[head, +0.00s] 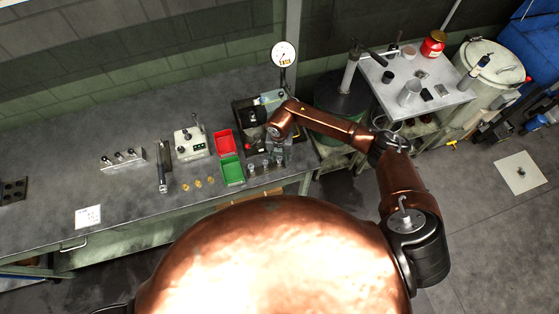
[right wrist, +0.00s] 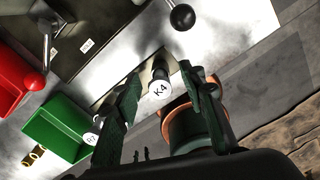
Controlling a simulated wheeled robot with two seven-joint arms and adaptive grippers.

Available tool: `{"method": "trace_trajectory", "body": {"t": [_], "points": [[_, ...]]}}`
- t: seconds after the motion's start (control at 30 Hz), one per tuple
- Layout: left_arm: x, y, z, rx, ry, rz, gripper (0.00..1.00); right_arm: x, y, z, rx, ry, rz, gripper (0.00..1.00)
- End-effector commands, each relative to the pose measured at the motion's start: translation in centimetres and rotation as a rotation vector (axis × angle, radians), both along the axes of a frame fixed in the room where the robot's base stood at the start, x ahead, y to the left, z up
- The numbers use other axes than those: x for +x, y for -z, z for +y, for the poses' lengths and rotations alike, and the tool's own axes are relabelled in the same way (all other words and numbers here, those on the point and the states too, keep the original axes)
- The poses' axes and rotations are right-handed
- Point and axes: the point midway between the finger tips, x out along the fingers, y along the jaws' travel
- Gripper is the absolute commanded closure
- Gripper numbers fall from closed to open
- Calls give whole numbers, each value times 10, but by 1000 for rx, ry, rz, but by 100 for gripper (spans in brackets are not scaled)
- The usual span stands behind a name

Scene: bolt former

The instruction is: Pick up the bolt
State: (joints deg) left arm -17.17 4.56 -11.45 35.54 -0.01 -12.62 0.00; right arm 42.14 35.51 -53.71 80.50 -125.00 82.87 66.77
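Several small bolts stand in a row near the front edge of the bench; one bolt (head: 265,163) shows in the head view just left of my right gripper (head: 279,149). In the right wrist view a bolt with a round white cap marked K4 (right wrist: 161,86) lies in the gap between the fingers of my right gripper (right wrist: 163,80). The fingers are spread, with visible gaps to the cap. The bolt's lower part is mostly hidden. Another white-capped bolt (right wrist: 91,138) is partly behind the left finger. My left gripper is not in view.
A green bin (head: 232,170) and a red bin (head: 224,143) stand left of the bolts. Brass pieces (head: 198,182) lie further left. A lever with a black ball knob (right wrist: 182,17) is close above the fingers in the right wrist view. A dial gauge (head: 284,54) stands behind.

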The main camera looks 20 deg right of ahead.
Motion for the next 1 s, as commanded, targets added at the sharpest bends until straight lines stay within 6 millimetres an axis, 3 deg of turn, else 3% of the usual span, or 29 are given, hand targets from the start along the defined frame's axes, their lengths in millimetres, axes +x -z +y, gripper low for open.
{"method": "trace_trajectory", "body": {"t": [0.57, 1.0], "points": [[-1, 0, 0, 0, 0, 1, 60, 0, 0, 0, 0, 0, 0, 99], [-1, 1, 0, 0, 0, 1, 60, 1, -2, 0, 0, 0, -1, 100]]}}
